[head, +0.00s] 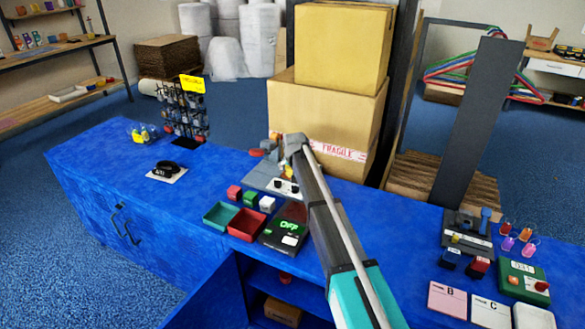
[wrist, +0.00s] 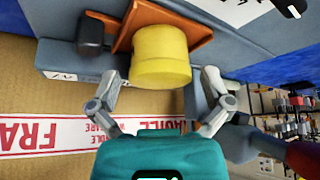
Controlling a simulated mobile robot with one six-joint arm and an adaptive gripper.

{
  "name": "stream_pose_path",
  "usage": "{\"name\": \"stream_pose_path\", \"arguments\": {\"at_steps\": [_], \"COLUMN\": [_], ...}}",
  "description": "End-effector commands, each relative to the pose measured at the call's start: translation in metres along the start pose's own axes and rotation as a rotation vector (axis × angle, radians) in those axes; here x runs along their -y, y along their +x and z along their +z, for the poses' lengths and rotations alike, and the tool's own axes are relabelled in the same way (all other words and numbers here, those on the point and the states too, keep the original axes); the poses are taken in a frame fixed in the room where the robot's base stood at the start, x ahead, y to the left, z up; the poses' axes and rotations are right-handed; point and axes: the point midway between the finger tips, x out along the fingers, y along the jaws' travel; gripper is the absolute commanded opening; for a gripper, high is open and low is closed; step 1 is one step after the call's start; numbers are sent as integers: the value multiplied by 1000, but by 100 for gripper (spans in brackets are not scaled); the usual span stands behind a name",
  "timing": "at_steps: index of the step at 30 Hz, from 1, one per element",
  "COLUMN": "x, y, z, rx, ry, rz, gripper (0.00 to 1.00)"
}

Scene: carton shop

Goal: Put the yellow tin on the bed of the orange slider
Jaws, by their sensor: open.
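The yellow tin (wrist: 162,62) shows in the upper middle of the wrist view. It appears to stand on the orange slider (wrist: 124,38), whose flat orange part shows behind and beside it; the exact contact is hidden by the tin. My gripper (wrist: 161,76) is open, with one finger on each side of the tin's near end and visible gaps between fingers and tin. In the head view, my gripper (head: 293,143) is at the back of the blue counter by the cartons, and my arm hides most of that spot.
Stacked cartons (head: 330,110) with a FRAGILE tape stand right behind my gripper. Green (head: 221,215) and red (head: 247,225) trays and a black-green device (head: 284,236) sit in front. A dark post (head: 475,120) rises at right.

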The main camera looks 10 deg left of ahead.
Motion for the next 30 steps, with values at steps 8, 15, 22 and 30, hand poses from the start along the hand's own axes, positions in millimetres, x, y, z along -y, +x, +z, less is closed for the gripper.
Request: {"name": "stream_pose_path", "arguments": {"at_steps": [8,15,22,30], "x": [0,0,-1,-1], "y": [-4,-20,-42,-67], "z": [-2,-2,-3,-3], "rx": [0,0,0,0], "ry": [0,0,1,0], "rz": [0,0,0,0], "gripper": [100,100,100,100]}}
